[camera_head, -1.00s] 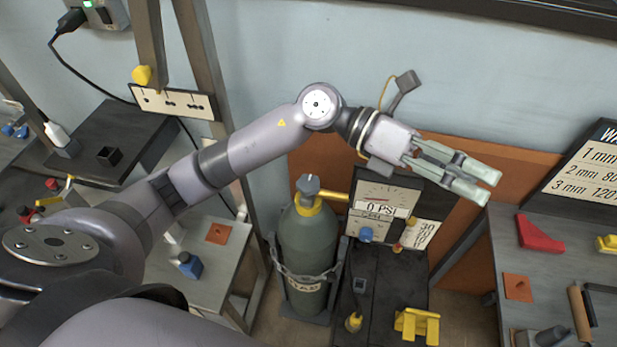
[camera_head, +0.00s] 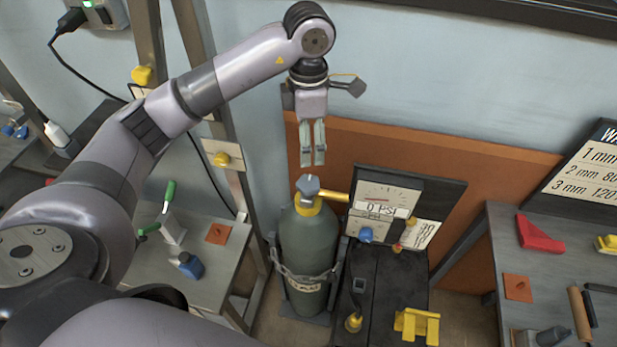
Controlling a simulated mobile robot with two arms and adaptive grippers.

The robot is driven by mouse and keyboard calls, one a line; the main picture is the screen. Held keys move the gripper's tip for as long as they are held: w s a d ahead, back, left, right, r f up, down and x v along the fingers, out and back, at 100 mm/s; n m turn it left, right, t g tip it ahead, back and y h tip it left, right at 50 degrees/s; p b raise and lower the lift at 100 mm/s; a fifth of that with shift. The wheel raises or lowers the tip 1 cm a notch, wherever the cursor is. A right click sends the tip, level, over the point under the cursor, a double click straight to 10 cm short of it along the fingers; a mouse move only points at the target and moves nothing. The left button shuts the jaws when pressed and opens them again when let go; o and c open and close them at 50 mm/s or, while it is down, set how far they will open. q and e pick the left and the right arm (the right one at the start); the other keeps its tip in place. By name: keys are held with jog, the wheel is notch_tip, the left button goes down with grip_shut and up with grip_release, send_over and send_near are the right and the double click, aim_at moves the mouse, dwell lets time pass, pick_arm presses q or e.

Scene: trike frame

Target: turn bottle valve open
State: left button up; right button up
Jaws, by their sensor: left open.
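The gas bottle (camera_head: 307,243) is a grey-green cylinder standing upright, with a chain around its lower body. Its grey valve knob (camera_head: 308,184) sits on top above a yellow collar (camera_head: 306,203). A yellow outlet runs right from the collar toward the gauge. My left gripper (camera_head: 313,163) points down just above the valve knob in the picture, with its fingers apart, open and empty. I see a small gap between the fingertips and the knob; how far apart they are in depth I cannot tell. My right gripper is not in view.
A gauge panel (camera_head: 379,191) reading 0 PSI stands right of the bottle on a black cart (camera_head: 385,285) with yellow parts. A grey bench (camera_head: 205,262) with a green-handled clamp is at left. A workbench (camera_head: 515,245) is at right. An orange panel stands behind.

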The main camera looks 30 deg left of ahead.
aim_at(308, 183)
pick_arm(q)
notch_tip(308, 183, down, 13)
jog(key=shift+r+p, duration=0.15)
jog(key=shift+p, duration=1.1)
jog(key=shift+c, duration=0.5)
jog(key=c, duration=1.1)
